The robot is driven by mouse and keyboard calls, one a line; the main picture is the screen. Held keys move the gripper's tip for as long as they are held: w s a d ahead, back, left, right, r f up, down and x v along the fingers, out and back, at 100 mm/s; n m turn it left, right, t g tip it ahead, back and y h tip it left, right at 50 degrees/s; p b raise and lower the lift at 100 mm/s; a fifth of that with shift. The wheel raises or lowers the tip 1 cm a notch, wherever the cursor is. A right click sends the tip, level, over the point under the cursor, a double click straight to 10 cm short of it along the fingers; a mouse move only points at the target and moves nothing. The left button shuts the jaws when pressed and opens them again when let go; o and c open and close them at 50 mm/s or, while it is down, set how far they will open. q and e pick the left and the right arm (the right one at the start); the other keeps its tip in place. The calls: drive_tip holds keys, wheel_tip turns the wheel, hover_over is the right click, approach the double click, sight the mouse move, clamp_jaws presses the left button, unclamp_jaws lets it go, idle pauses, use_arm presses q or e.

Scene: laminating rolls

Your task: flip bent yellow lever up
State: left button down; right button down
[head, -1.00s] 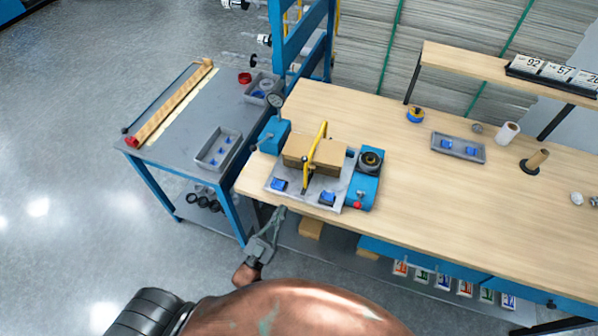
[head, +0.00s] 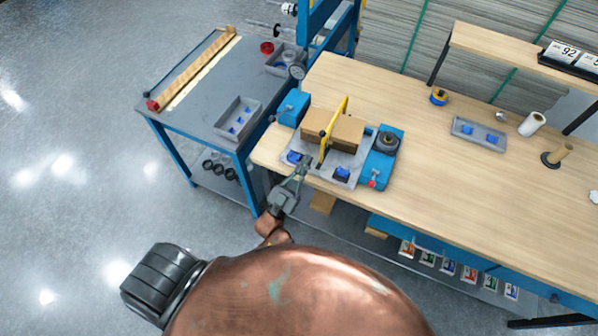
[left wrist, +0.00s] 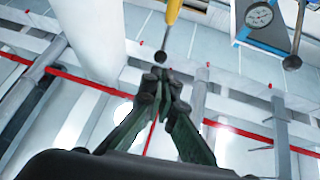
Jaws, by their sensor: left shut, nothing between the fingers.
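The bent yellow lever (head: 335,130) stands over the small blue-and-grey press (head: 350,158) on the wooden bench, slanting from upper right down to the front of the press. Its yellow part (left wrist: 174,9) also shows at the top of the left wrist view, with a dark rounded tip below it. My left gripper (head: 302,168) is at the front edge of the press, left of the lever's lower end. Its fingers (left wrist: 161,76) are closed together and empty, just below the tip in the wrist view. I cannot tell whether they touch it. My right gripper is not in view.
A brown block (head: 346,131) sits in the press behind the lever. Blue pads (head: 341,173) and a blue unit with a black knob (head: 388,143) flank it. A grey side table (head: 200,95) stands left.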

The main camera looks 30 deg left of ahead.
use_arm(q)
drive_tip(key=x, duration=0.6)
drive_tip(key=shift+w+r+p, duration=0.2)
drive_tip(key=shift+p, duration=0.25)
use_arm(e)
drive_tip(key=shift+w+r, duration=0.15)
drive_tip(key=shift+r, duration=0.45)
